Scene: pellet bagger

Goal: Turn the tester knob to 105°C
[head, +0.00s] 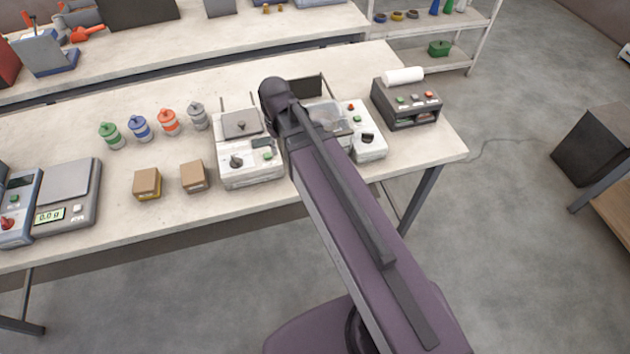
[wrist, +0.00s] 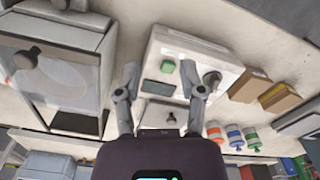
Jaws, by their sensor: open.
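A white bench device with a grey lid plate (head: 240,124), which looks like the tester, stands on the workbench. Its front panel has a dark knob (head: 236,161), a green button (head: 267,155) and a small dark display (head: 262,143). The wrist view shows the same panel, with the knob (wrist: 212,80) right of the green button (wrist: 167,66). The scale marks and display are too small to read. My gripper (wrist: 158,78) is open and empty, its fingers apart over the panel. The right fingertip appears beside the knob; contact cannot be told. In the head view my arm hides the gripper.
Right of the tester stands a white machine (head: 370,149) with a clear lid and its own dark knob (head: 367,138). Beyond it is a dark device (head: 405,104) with a white roll. Cardboard boxes (head: 193,177), several coloured canisters (head: 168,122) and a scale (head: 68,182) stand left.

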